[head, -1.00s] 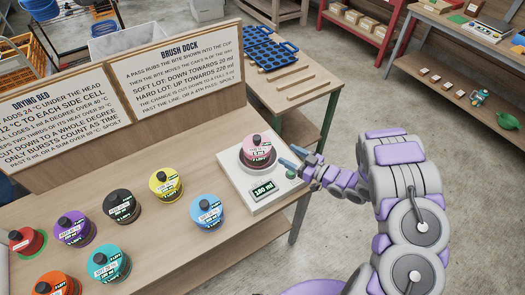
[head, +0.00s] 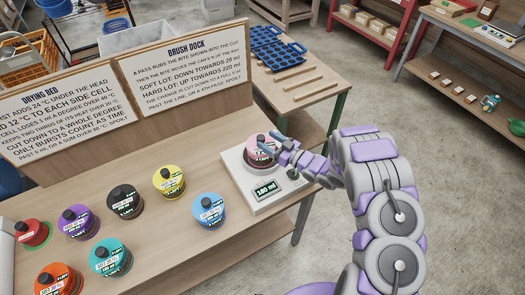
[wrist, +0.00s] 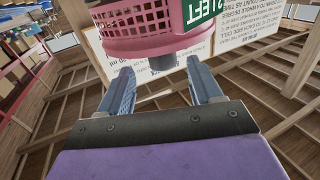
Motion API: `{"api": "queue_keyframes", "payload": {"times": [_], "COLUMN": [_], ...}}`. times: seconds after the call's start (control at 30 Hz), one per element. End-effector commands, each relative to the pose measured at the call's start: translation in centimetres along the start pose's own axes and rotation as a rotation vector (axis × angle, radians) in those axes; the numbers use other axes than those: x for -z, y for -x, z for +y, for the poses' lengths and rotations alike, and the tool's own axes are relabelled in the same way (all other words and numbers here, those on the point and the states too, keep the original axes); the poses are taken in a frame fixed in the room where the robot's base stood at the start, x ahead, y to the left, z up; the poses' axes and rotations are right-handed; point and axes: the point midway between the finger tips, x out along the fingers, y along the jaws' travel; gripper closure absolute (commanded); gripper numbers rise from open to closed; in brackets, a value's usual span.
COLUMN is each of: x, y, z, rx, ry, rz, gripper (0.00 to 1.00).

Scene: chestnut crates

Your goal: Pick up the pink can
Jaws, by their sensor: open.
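The pink can (head: 260,152) has a dark knob on top and stands on the white scale (head: 250,198) at the right end of the bench. The scale's display reads 180 ml. My gripper (head: 277,146) is at the can's right side in the head view, its fingers reaching over part of the can. In the wrist view the two blue fingers (wrist: 163,92) are apart with nothing between them. The pink can (wrist: 150,22) shows there beyond the fingertips, with a green label and a dark knob, cut off by the top edge.
A blue can (head: 208,209) stands left of the scale. Yellow (head: 169,181), black, purple, teal, orange and red cans stand further left. Sign boards (head: 185,70) rise behind the bench. A side table (head: 300,85) with a blue rack stands behind.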

Motion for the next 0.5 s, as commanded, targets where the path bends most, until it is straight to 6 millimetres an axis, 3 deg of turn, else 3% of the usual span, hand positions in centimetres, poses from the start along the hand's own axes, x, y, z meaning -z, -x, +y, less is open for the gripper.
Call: {"api": "queue_keyframes", "payload": {"times": [0.33, 0.5], "x": [-0.3, -0.1], "y": [-4.4, -5.3], "z": [-0.2, 0.0], "rx": [0.004, 0.002], "ry": [0.004, 0.002], "rz": [-0.004, -0.001], "gripper": [0.35, 0.35]}}
